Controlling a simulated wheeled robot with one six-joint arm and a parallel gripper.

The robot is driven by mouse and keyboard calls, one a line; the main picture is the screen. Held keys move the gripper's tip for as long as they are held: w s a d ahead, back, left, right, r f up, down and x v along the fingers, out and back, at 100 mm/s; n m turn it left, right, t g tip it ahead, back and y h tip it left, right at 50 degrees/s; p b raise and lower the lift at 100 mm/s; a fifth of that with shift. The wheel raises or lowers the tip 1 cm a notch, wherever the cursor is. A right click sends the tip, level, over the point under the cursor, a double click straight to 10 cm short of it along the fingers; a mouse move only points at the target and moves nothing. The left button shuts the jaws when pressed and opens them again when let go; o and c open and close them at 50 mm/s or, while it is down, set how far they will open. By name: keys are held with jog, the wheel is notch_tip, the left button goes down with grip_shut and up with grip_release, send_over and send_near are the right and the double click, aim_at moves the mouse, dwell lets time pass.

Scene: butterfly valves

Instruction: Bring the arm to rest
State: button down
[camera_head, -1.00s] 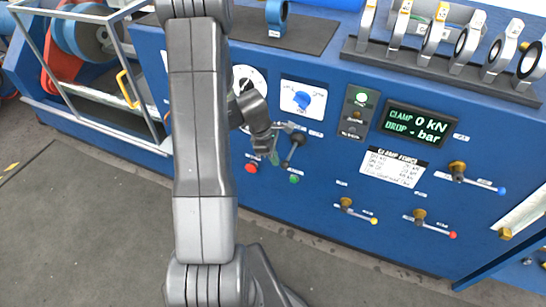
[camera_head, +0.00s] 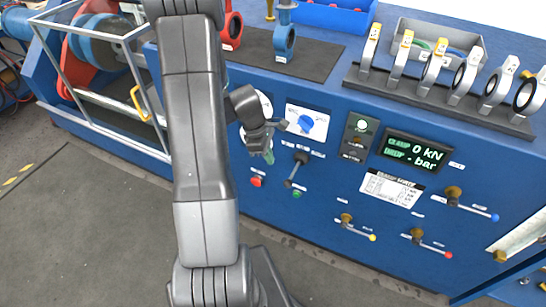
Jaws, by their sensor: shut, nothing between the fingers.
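My arm stands upright in the left half of the head view, in front of the blue bench. My gripper (camera_head: 270,155) hangs off the arm's folded far end, just in front of the bench's front panel. It is small and partly dark in the picture; it looks shut and empty. It is left of the black lever (camera_head: 297,168) and below left of the blue selector knob (camera_head: 306,122). A gap or contact with the panel cannot be told. My arm hides part of the panel and a white dial behind it.
The panel carries a red button (camera_head: 257,181), a green button (camera_head: 297,194), a display (camera_head: 415,150) reading 0 kN, and several valve handles, one blue-tipped (camera_head: 470,203). A rack (camera_head: 430,95) of ring-shaped valves stands on top. A metal-framed cage (camera_head: 100,85) is left. The floor in front is clear.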

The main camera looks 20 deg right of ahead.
dwell(0.4)
jog(key=b+x, duration=0.7)
jog(key=x, duration=0.2)
jog(key=shift+f, duration=0.4)
jog(key=shift+d, duration=0.1)
